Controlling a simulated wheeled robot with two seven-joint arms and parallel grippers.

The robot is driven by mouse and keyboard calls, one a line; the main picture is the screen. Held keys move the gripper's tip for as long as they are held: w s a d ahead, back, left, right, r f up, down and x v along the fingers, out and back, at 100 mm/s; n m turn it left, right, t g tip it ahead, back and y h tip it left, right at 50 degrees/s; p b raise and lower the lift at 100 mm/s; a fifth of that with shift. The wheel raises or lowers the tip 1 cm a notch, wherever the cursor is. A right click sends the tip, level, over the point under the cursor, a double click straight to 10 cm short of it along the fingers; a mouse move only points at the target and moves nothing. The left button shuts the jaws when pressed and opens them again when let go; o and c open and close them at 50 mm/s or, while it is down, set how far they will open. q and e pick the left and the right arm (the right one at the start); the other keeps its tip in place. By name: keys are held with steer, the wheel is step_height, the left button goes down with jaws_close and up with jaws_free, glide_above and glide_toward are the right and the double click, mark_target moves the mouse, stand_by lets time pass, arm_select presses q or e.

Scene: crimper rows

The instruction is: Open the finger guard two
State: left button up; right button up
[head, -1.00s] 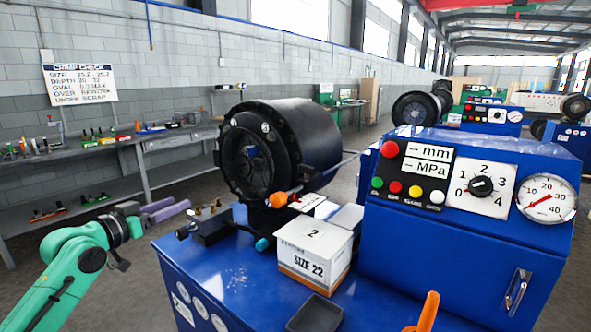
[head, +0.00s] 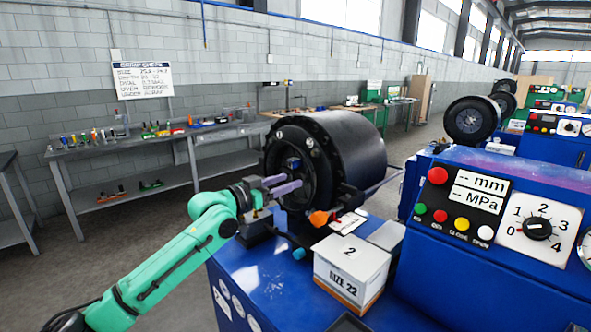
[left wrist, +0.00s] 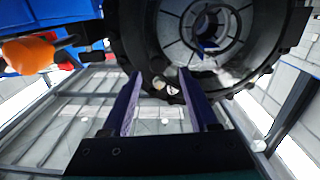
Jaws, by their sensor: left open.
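The crimper head (head: 335,150) is a big black drum on the blue machine with the box marked 2. Its round front face, with grey segments around the centre opening, fills the top of the left wrist view (left wrist: 205,30). I cannot clearly tell the finger guard apart from this dark face. A small dark blue part (head: 293,163) shows near the face's centre. My left gripper (head: 282,185) is open and empty, close in front of the face's lower left. In the left wrist view its purple fingers (left wrist: 160,74) point at the lower rim. Contact cannot be told.
An orange knob (head: 318,218) sits below the drum, right of my gripper. A white box marked 2 (head: 351,272) stands on the blue machine top. The control panel (head: 465,205) is to the right. A workbench (head: 150,142) runs along the wall.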

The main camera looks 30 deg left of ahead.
mark_target(299, 178)
arm_select(q)
steer(key=p+x, duration=0.1)
steer(key=x, duration=0.3)
steer(key=shift+d, duration=0.15)
steer(key=shift+s, duration=0.15)
steer(key=shift+c, duration=0.6)
jaws_close()
stand_by(0.5)
